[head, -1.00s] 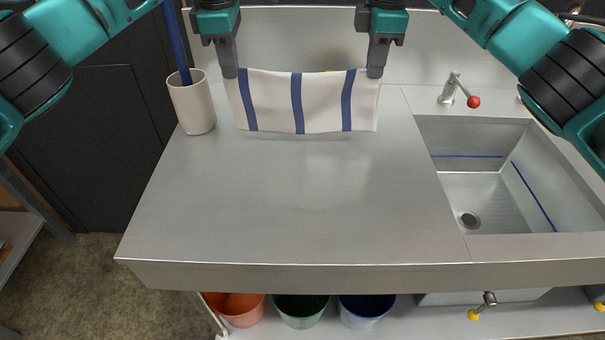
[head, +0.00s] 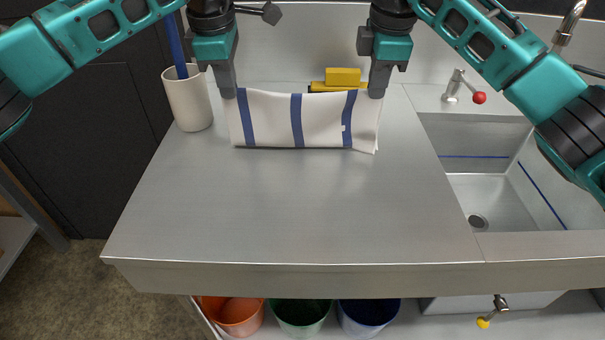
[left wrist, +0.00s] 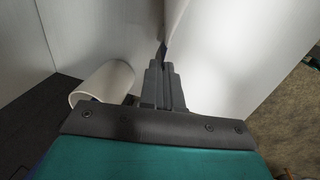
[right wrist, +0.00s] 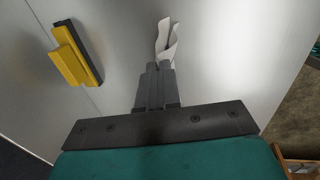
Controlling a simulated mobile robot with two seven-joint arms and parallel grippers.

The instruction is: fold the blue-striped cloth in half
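The white cloth with blue stripes (head: 270,118) hangs between my two grippers at the back of the steel counter in the head view. Its lower edge is at or close to the counter, and a second layer peeks out at its lower right corner. My left gripper (head: 229,92) is shut on its upper left corner; a sliver of cloth shows at these fingertips in the left wrist view (left wrist: 172,25). My right gripper (head: 377,92) is shut on its upper right corner; folded cloth edges show beyond the fingers in the right wrist view (right wrist: 166,42).
A white cup (head: 189,98) with a blue handle in it stands left of the cloth. A yellow-and-black block (head: 342,77) lies behind the cloth. A sink (head: 490,190) with a red-knobbed tap (head: 478,98) is at right. The counter's front (head: 290,215) is clear.

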